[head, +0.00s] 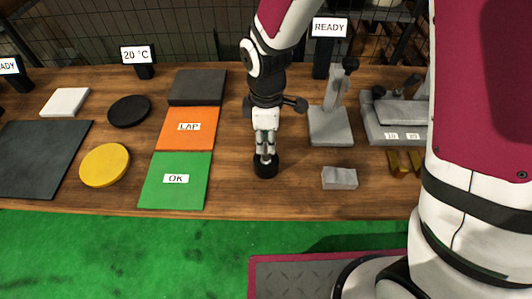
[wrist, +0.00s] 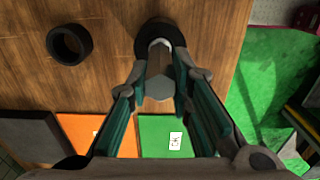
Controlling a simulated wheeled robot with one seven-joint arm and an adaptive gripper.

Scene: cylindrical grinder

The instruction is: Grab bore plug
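The bore plug (wrist: 159,82) is a pale grey metal piece with a faceted end. It stands upright in a round black base (head: 265,168) on the wooden bench, and the base also shows in the wrist view (wrist: 151,31). My gripper (head: 266,152) points straight down over it. In the wrist view my gripper (wrist: 160,85) has its green-padded fingers on both sides of the plug, and the pads appear to touch it. The plug's lower part is partly hidden by its top and the fingers.
A black ring (wrist: 69,43) lies on the bench beside the base. A green OK mat (head: 176,182) and orange LAP mat (head: 188,128) lie left. A grey block (head: 340,178) and a metal stand (head: 330,126) are right. The bench's front edge is close.

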